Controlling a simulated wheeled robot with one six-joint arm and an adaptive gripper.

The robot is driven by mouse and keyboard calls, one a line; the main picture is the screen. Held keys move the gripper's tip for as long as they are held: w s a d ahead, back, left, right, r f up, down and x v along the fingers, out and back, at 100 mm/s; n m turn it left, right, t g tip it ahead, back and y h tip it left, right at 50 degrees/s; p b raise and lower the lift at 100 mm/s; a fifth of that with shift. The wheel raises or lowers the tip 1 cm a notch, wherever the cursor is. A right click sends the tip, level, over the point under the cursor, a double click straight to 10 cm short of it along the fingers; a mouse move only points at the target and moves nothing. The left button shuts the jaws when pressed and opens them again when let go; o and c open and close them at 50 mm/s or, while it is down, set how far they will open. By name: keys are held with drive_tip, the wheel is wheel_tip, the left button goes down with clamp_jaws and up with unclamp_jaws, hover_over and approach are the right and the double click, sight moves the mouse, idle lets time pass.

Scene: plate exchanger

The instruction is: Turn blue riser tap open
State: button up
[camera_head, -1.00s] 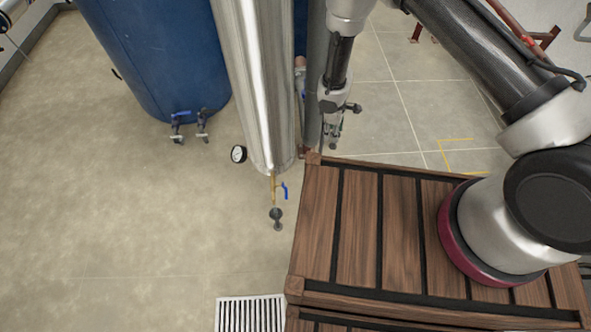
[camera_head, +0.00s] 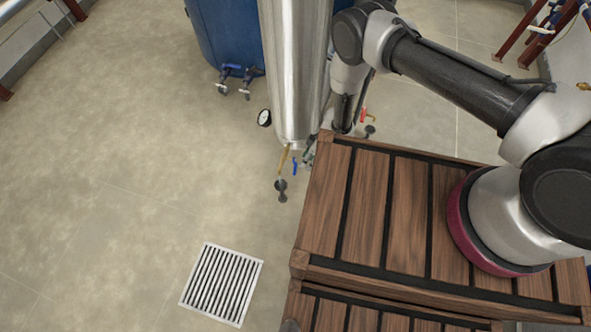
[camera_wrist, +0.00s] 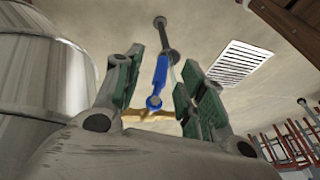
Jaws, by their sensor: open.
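The blue riser tap (camera_head: 295,167) has a small blue lever on a thin brass pipe (camera_head: 283,160) under the steel column. In the wrist view the blue lever (camera_wrist: 159,74) shows between the fingers, with a brass piece across its near end. My gripper (camera_wrist: 164,68) is open, with green pads on both sides of the lever. I cannot tell whether a pad touches it. In the head view my gripper (camera_head: 309,151) is partly hidden behind the column and sits just right of the tap.
The steel column (camera_head: 296,70) stands close to my gripper. A slatted wooden platform (camera_head: 335,215) is at right. A blue tank (camera_head: 226,35) with blue-handled taps (camera_head: 240,73) stands behind. A floor grate (camera_head: 222,284) lies in front. The floor at left is clear.

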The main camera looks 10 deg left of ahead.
sight(295, 169)
drive_tip(key=shift+y, duration=0.4)
drive_tip(key=a+f, duration=0.1)
drive_tip(key=f, duration=0.1)
drive_tip(key=s+a+f, duration=0.1)
drive_tip(key=a+f, duration=0.1)
drive_tip(key=s+a+f, duration=0.1)
drive_tip(key=a+f, duration=0.1)
drive_tip(key=shift+f, duration=0.1)
clamp_jaws()
